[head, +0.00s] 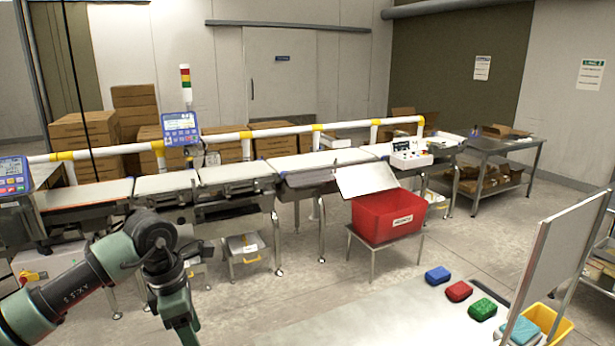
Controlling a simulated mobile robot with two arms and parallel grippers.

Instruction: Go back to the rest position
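My green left arm comes in from the lower left and bends at a joint near the belt. Its last visible link points down and leaves the bottom edge, so its gripper is out of the picture. My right arm and gripper do not show. The checkweigher belt (236,173) runs across the scene behind the arm. A pale table (375,318) is in the lower right foreground. On it lie a blue pack (438,275), a red pack (459,291) and a green pack (482,309) in a slanting row.
A red bin (385,217) with a raised lid stands on a small stand before the belt. An upright panel (555,262) rises at the table's right, near a teal pack (522,331) and a yellow bin (548,319). Open floor (300,290) lies between arm and bin.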

